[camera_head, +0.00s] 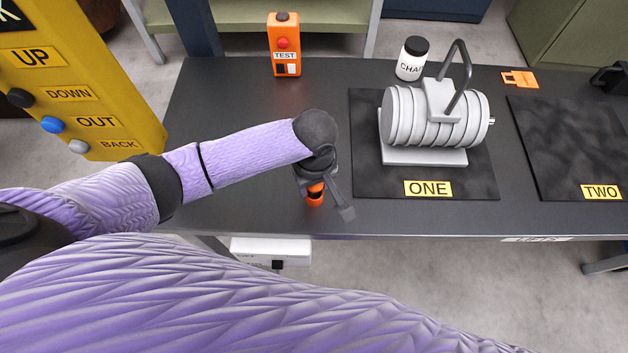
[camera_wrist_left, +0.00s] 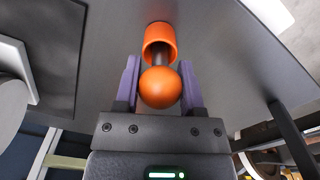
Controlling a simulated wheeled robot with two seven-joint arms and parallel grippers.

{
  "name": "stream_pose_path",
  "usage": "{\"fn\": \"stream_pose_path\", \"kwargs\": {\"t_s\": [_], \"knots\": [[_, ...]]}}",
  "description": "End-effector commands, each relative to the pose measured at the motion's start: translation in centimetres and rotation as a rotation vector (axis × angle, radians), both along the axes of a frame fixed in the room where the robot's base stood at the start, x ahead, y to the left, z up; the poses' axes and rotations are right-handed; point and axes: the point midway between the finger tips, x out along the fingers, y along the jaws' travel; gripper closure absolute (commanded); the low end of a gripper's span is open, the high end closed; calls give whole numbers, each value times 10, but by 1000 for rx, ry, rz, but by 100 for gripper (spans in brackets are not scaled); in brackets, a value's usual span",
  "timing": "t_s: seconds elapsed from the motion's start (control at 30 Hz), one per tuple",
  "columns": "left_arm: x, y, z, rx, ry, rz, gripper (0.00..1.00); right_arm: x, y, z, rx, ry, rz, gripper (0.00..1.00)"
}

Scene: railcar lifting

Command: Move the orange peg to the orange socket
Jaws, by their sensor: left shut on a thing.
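The orange peg (camera_wrist_left: 160,88) has a round orange knob and a dark shaft. My left gripper (camera_wrist_left: 160,80) is shut on its knob, one purple finger on each side. Beyond the knob, the shaft points to an orange cylinder (camera_wrist_left: 160,42), which looks like the orange socket. I cannot tell whether the shaft's end is inside it or only in front of it. In the head view, my left gripper (camera_head: 316,180) points down near the table's front edge, over orange parts (camera_head: 315,197). The hand hides most of the peg there. My right gripper is not in view.
A grey ribbed cylinder with a handle (camera_head: 435,118) stands on the dark mat marked ONE (camera_head: 370,185), right of my gripper. Mat TWO (camera_head: 570,140) lies farther right. An orange TEST box (camera_head: 284,45) and a white jar (camera_head: 411,62) stand behind. A yellow button panel (camera_head: 85,75) is left.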

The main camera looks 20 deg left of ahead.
Motion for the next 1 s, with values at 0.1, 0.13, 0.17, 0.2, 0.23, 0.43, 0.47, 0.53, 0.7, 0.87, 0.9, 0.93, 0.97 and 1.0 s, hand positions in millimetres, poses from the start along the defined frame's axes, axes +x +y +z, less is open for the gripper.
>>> {"fn": "stream_pose_path", "kwargs": {"t_s": [0.1, 0.13, 0.17, 0.2, 0.23, 0.43, 0.47, 0.53, 0.7, 0.87, 0.9, 0.93, 0.97, 1.0], "knots": [[0, 0, -1, 0, 0, 0, 34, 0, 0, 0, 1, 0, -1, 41], [0, 0, -1, 0, 0, 0, 28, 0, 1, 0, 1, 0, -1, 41], [0, 0, -1, 0, 0, 0, 22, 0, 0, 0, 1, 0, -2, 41], [0, 0, -1, 0, 0, 0, 14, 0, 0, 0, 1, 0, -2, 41], [0, 0, -1, 0, 0, 0, 14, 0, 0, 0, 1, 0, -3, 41], [0, 0, -1, 0, 0, 0, 14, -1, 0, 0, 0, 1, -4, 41], [0, 0, 0, 0, 0, 0, 14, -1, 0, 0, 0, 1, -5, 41], [0, 0, 6, 1, -1, -1, 14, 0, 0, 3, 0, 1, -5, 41], [1, -1, 55, -3, -5, -1, 14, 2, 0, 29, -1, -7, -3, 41], [0, -1, 97, -3, -2, -1, 14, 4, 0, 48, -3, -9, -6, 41], [0, -1, 105, -2, -2, -1, 14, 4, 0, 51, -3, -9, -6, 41], [0, -1, 110, -2, -2, -1, 14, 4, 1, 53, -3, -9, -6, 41], [0, -1, 114, -2, -1, -1, 14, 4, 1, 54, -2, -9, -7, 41], [0, -1, 118, -2, -1, 0, 14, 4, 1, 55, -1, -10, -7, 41]]}}
